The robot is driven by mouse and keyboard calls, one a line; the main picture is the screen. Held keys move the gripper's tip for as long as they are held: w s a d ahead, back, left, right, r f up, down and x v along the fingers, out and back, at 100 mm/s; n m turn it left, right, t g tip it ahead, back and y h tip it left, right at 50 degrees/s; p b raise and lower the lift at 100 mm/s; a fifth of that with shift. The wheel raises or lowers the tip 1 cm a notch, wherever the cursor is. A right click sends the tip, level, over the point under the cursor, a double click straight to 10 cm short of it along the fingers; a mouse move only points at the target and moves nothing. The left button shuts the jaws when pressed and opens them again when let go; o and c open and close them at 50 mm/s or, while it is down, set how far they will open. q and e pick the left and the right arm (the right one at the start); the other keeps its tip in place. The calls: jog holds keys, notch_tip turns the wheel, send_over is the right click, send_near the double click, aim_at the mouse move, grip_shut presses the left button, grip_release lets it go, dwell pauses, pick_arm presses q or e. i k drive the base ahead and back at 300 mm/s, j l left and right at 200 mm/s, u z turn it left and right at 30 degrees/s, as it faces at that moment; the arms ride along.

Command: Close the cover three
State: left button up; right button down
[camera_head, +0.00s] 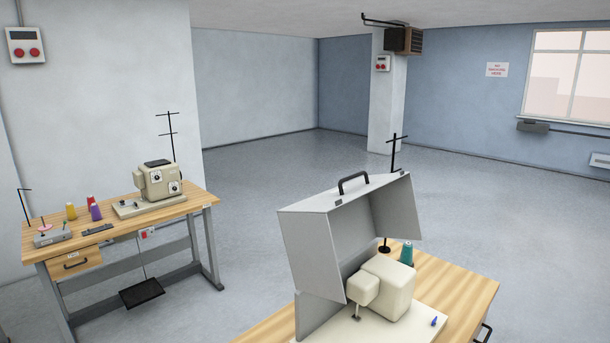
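A grey box-shaped cover (320,228) with a black handle (353,183) on top stands tilted up at the near right table. Its open side faces right and down, over a cream machine (389,287) on a pale base plate (412,325). The cover is raised, so the machine's body and its smaller head (362,287) show below it. No label "three" is readable on it. Neither of my grippers is in view.
The wooden table (460,284) under the machine carries a teal thread cone (406,252) and a small blue item (433,320). Another sewing table (120,225) with an uncovered machine (157,186) stands at left. The floor between and behind them is clear.

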aim_at(322, 231)
jog(key=i+j, duration=0.15)
jog(key=j, duration=0.45)
jog(key=i+j+z, duration=0.15)
jog(key=j, duration=0.5)
jog(key=i+j, duration=0.15)
jog(key=j, duration=0.45)
jog(key=i+j+z, duration=0.1)
jog(key=j, duration=0.55)
jog(key=i+j+z, duration=0.1)
jog(key=j, duration=0.55)
jog(key=i+j, duration=0.15)
jog(key=j, duration=0.5)
jog(key=z, duration=0.05)
